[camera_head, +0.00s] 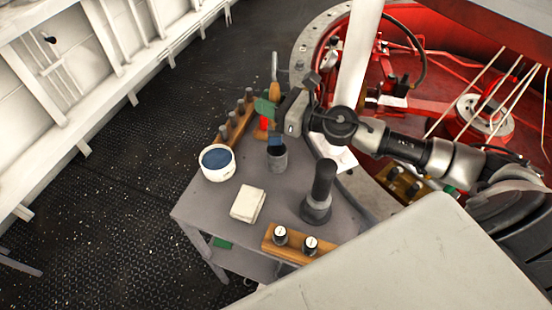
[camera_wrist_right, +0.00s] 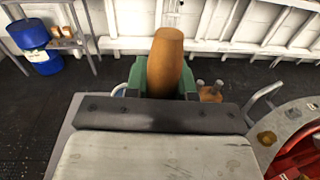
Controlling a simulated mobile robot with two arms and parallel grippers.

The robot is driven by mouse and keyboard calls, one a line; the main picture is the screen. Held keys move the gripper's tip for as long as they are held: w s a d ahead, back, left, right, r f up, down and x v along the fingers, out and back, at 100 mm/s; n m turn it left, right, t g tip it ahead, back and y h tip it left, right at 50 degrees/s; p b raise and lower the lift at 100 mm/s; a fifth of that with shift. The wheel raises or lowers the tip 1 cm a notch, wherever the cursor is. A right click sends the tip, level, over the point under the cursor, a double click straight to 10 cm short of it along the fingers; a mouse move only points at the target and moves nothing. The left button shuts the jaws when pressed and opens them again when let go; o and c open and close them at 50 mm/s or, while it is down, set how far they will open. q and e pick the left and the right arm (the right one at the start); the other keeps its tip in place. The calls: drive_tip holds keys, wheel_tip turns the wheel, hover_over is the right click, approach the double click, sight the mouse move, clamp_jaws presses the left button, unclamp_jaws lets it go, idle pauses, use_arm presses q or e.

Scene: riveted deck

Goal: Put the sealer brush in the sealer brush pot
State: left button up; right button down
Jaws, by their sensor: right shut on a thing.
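My right gripper (camera_head: 270,107) has green fingers and is shut on the sealer brush (camera_head: 275,90), above the far part of the grey table. The brush's tan wooden handle points up. It also shows in the right wrist view (camera_wrist_right: 167,62) between the green fingers. A dark blue part, apparently the bristles, shows below the gripper at the mouth of a small grey pot (camera_head: 278,160), apparently the sealer brush pot. I cannot tell whether the bristle tip is inside the pot or just above it. My left gripper is not in view.
The grey table (camera_head: 195,205) also holds a white tub (camera_head: 218,173) with blue contents, a pale block (camera_head: 247,204), a dark upright tool (camera_head: 320,190), a wooden strip with two knobs (camera_head: 270,241) and a wooden rack with pegs (camera_head: 237,125). A red object stands close behind the pot.

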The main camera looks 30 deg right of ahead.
sight(271, 132)
drive_tip(key=f+b, duration=0.1)
drive_tip(key=f, duration=0.2)
drive_tip(key=w+f+b, duration=0.1)
drive_tip(key=f, duration=0.2)
drive_tip(key=d+f+b, duration=0.1)
drive_tip(key=f+b, duration=0.1)
drive_tip(key=f, duration=0.2)
drive_tip(key=shift+w+f, duration=0.1)
drive_tip(key=shift+w, duration=0.05)
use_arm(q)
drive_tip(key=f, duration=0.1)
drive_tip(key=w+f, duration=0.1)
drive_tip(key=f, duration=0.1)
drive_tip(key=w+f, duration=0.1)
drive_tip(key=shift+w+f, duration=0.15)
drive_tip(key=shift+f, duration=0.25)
use_arm(e)
drive_tip(key=shift+f, duration=0.35)
drive_tip(key=shift+f, duration=0.1)
drive_tip(key=c, duration=1.4)
unclamp_jaws()
drive_tip(key=shift+f, duration=0.1)
drive_tip(key=o, duration=0.5)
drive_tip(key=shift+c, duration=0.2)
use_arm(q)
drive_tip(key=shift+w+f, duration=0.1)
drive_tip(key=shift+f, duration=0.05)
